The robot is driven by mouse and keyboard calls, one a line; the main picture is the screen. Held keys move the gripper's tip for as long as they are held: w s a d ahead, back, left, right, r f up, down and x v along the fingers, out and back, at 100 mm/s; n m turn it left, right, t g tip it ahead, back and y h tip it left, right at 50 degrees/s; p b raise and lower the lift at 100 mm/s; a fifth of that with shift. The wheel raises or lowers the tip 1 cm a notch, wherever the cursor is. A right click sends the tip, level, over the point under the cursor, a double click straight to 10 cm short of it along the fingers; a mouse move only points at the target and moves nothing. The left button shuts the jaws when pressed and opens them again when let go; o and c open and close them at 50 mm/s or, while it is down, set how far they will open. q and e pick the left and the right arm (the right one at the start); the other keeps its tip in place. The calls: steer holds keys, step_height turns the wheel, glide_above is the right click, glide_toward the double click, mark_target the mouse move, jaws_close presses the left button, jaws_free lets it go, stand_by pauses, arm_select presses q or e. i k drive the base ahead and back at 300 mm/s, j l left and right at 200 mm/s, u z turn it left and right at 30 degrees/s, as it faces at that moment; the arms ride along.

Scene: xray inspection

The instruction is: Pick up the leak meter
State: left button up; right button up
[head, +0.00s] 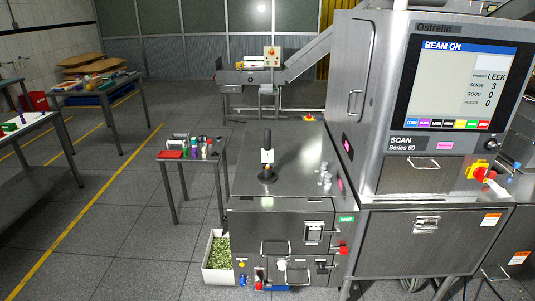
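I cannot tell for certain which thing is the leak meter. Neither of my grippers is in the head view.
The X-ray machine (362,90) stands at right, its screen (462,80) reading BEAM ON. A white bin (217,258) of green bits sits on the floor by the cabinet. Work tables (98,95) stand at left. The grey floor between is clear.

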mark_target(266, 153)
steer(key=i+j+z, duration=0.1)
steer(key=z, duration=0.4)
steer(key=j+z, duration=0.2)
steer(key=z, duration=0.25)
steer(key=i+j+z, duration=0.1)
steer(key=z, duration=0.4)
steer(key=j+z, duration=0.25)
steer(key=j, duration=0.35)
steer(key=j+z, duration=0.25)
steer(key=j, duration=0.35)
